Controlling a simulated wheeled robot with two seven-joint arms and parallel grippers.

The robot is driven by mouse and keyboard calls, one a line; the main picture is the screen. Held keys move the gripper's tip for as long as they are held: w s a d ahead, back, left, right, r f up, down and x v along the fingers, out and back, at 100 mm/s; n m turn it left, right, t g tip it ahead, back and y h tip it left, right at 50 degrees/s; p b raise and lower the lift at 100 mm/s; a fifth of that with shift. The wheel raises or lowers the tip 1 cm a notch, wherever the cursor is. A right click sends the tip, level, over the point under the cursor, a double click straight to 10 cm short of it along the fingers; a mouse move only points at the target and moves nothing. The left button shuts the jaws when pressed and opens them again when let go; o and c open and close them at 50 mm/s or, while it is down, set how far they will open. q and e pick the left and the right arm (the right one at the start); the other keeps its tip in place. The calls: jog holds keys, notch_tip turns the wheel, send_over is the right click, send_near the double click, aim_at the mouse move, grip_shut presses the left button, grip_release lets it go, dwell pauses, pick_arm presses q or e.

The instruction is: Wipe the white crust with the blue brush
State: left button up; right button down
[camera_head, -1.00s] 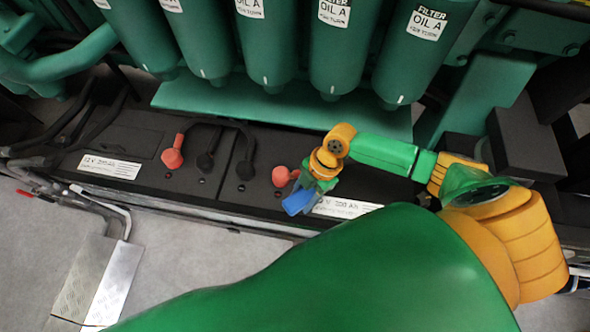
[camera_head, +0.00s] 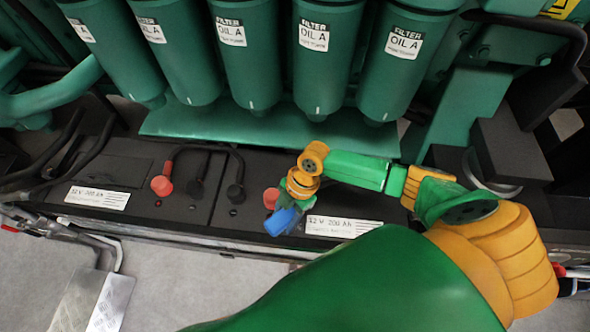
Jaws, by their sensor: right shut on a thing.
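The blue brush (camera_head: 282,221) is in my right gripper (camera_head: 291,209), over the front part of the right-hand black battery. The gripper is shut on it; the wrist and arm hide most of the jaws. A red terminal cap (camera_head: 271,198) sits just behind and left of the brush. I cannot make out any white crust; the brush and gripper may cover it. Whether the brush touches the battery is unclear. My left gripper is not in view.
Two black batteries (camera_head: 120,165) with white labels stand in a tray. Another red cap (camera_head: 161,185) and black caps (camera_head: 236,193) with cables stand left. Green oil filters (camera_head: 245,60) hang behind, above a green ledge (camera_head: 200,124). A metal step (camera_head: 98,295) is at lower left.

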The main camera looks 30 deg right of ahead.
aim_at(277, 214)
jog(key=shift+w+a, duration=0.35)
jog(key=shift+a, duration=0.35)
notch_tip(277, 214, up, 9)
jog(key=p, duration=0.9)
jog(key=shift+w+r, duration=0.1)
jog(key=shift+f, duration=0.2)
